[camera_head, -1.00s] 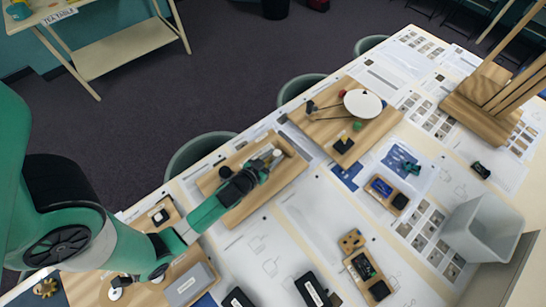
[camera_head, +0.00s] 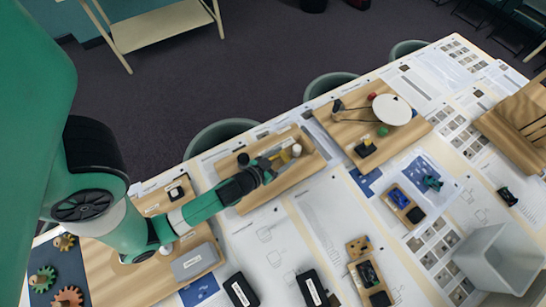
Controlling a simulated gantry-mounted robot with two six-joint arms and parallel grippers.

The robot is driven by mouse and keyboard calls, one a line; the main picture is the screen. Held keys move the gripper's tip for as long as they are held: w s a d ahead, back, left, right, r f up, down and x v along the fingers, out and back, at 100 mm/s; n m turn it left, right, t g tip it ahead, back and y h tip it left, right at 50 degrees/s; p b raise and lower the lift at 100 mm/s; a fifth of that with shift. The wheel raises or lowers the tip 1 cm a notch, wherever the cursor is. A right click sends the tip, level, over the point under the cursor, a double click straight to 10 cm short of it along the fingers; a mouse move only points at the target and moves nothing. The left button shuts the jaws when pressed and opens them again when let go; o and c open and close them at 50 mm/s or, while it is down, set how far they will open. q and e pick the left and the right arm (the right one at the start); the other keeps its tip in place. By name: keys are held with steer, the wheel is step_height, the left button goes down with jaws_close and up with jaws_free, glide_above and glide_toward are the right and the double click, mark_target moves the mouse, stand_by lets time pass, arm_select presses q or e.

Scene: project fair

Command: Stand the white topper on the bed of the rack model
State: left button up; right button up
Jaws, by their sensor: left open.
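A small white upright piece (camera_head: 297,150), which looks like the white topper, is at the right part of a wooden board (camera_head: 252,203) in the middle of the table. I take this board to be the rack model; its bed is partly hidden by my arm. My left gripper (camera_head: 276,164) is open over the board, just left of the white piece. A tan piece (camera_head: 285,157) shows between the fingertips and the white piece; I cannot tell if the fingers touch it. A black knob (camera_head: 243,158) stands at the board's left. My right gripper is not in view.
A board with a white disc (camera_head: 392,109) stands to the right. A grey block (camera_head: 194,262) on another board and black boxes (camera_head: 241,290) lie nearer. Gears (camera_head: 68,298) are at lower left, a grey bin (camera_head: 498,258) at lower right. Papers cover the table between.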

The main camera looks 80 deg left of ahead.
arm_select(q)
steer(key=b+v, duration=0.1)
steer(key=v, duration=0.4)
steer(key=shift+s+d, duration=0.15)
steer(key=shift+d, duration=0.05)
steer(key=shift+s+d+r, duration=0.2)
steer(key=shift+s+r, duration=0.05)
steer(key=shift+s, duration=0.15)
